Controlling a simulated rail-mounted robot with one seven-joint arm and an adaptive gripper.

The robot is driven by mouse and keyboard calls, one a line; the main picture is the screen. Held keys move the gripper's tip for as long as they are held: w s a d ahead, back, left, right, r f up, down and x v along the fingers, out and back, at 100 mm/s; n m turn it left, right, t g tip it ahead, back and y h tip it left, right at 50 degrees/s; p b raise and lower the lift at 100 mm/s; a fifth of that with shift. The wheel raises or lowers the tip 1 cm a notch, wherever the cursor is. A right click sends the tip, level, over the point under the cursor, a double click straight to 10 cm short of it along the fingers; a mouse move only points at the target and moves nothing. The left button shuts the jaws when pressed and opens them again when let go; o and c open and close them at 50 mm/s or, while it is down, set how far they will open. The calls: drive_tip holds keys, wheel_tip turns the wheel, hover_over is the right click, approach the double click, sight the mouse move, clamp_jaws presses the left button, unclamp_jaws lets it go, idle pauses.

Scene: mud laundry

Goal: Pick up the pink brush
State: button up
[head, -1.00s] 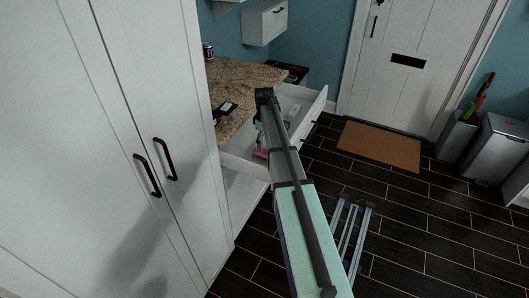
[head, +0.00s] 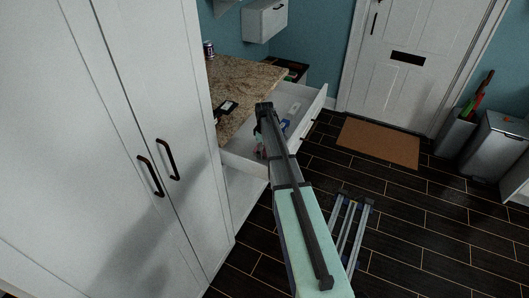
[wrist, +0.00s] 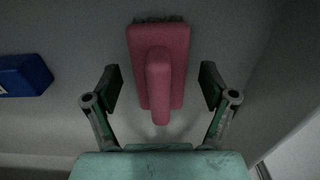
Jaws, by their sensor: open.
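The pink brush (wrist: 160,70) lies in the open white drawer, handle up, with dark bristles at its far end in the wrist view. My gripper (wrist: 160,88) is open, with one finger on each side of the brush handle. A gap shows between each finger and the brush, so it is not held.
A blue item (wrist: 24,75) lies left of the brush in the drawer (head: 309,112). The drawer's wall is close on the right in the wrist view. A granite counter (head: 240,85) stands beside the drawer, and tall white cabinets (head: 120,130) are at left.

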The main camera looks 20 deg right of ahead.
drive_tip(key=c, duration=1.3)
drive_tip(key=shift+r, duration=0.1)
wheel_tip(320, 180, up, 20)
drive_tip(key=b, duration=0.5)
drive_tip(key=o, duration=0.4)
drive_tip(key=shift+c, duration=1.1)
